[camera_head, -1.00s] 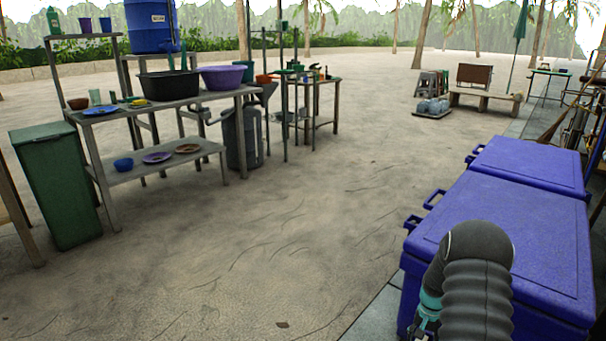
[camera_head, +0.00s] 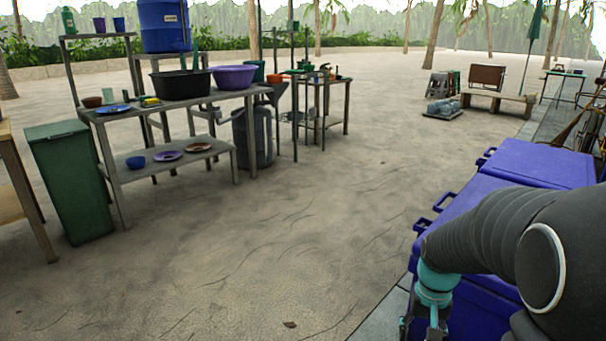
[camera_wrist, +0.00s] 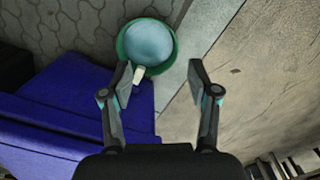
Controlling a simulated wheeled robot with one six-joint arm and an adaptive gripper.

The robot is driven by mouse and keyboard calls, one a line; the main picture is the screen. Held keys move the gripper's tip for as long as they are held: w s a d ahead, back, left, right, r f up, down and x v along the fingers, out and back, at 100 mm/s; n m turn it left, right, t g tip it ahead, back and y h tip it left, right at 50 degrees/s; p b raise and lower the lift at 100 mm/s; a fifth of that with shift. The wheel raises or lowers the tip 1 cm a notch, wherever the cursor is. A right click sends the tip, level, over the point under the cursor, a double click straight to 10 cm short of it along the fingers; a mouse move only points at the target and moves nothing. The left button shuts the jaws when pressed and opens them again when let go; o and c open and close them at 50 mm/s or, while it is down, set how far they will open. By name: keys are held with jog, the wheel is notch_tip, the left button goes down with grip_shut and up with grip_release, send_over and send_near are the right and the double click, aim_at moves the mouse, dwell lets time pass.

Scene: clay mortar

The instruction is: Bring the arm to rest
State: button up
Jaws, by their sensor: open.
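My gripper (camera_wrist: 161,88) shows in the wrist view with its two fingers spread wide apart and nothing between them. It points down over the ground beside a blue chest. In the head view my dark arm reaches in from the lower right, over the blue chests. Only part of my gripper shows there, at the bottom edge below a teal wrist joint, and its fingertips are hidden or cut off.
Two blue chests (camera_head: 543,164) stand at the right. A green-rimmed round container (camera_wrist: 148,45) sits on paving beyond the fingers. A washing table (camera_head: 215,104) with basins and a green bin (camera_head: 70,180) stand left. The sandy middle is clear.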

jog(key=s+a+r+n+t, duration=0.1)
jog(key=s+a+r+t, duration=0.2)
jog(key=s+r, duration=0.4)
jog(key=s+a+r+n+t+p, duration=0.1)
jog(key=s+a+r+n+t, duration=0.1)
jog(key=s+a+r, duration=0.4)
jog(key=shift+s+r+t, duration=0.5)
jog(key=shift+r, duration=0.8)
dwell(5.3)
